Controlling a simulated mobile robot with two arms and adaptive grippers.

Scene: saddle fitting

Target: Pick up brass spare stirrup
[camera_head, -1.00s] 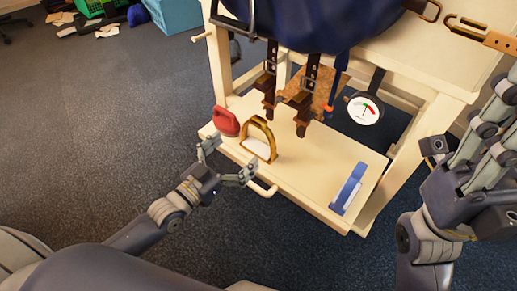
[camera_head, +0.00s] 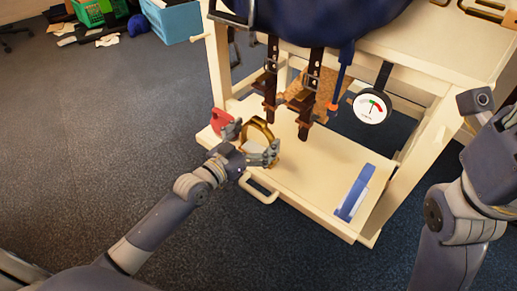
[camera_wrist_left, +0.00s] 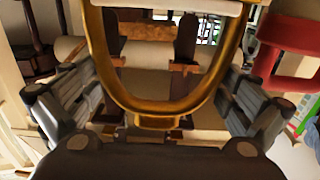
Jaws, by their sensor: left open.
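The brass spare stirrup (camera_head: 257,131) stands upright on the cream pull-out shelf (camera_head: 310,181), partly hidden by my left gripper in the head view. My left gripper (camera_head: 250,143) is open, with one finger on each side of the stirrup. I cannot tell whether either finger touches it. My right arm (camera_head: 465,200) is at the right edge; its fingers are not clearly seen.
A red stirrup-like piece (camera_head: 220,120) stands close left of the brass one. A blue piece (camera_head: 354,193) lies at the shelf's right. Dark straps (camera_head: 311,90) hang from the blue saddle above, beside a dial gauge (camera_head: 373,106). The shelf's middle is clear.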

